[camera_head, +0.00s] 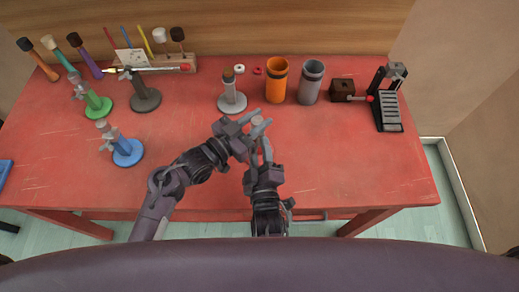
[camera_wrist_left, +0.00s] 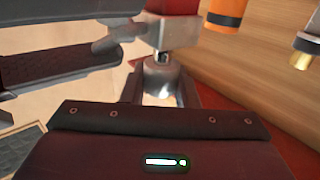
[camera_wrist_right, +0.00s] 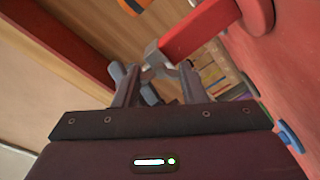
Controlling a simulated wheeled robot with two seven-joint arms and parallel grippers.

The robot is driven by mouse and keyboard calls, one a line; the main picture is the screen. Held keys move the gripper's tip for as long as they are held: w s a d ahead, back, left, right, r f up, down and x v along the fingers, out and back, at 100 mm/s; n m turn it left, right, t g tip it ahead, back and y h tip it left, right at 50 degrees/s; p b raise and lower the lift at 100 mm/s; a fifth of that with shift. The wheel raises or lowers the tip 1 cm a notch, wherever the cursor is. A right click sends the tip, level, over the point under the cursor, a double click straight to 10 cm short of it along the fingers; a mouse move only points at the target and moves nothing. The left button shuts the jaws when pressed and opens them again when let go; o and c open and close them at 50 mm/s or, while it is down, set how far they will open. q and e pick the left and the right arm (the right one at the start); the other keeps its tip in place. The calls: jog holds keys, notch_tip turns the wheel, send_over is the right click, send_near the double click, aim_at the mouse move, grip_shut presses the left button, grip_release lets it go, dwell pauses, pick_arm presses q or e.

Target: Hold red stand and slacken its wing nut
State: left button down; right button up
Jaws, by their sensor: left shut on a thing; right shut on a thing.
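The red stand shows its red post (camera_wrist_right: 200,30) and round base in the right wrist view, with a grey block on top. In the head view its grey top (camera_head: 258,120) shows between my grippers; the arms hide most of the rest. My left gripper (camera_head: 262,128) comes in from the left. In the left wrist view its fingers close around the silver wing nut (camera_wrist_left: 160,76) at the grey block (camera_wrist_left: 170,33). My right gripper (camera_head: 260,150) reaches up from the front and is shut on the stand's upper part; the exact contact is partly hidden.
Grey-post (camera_head: 232,102), blue (camera_head: 128,152), green (camera_head: 98,105) and dark (camera_head: 146,98) stands are on the red table (camera_head: 190,125). The table's right front is clear.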

jog(key=shift+n, duration=1)
jog(key=o, duration=1)
jog(key=shift+s, duration=0.1)
jog(key=s+d, duration=0.1)
jog(key=s, duration=1.1)
jog(key=shift+w, duration=0.1)
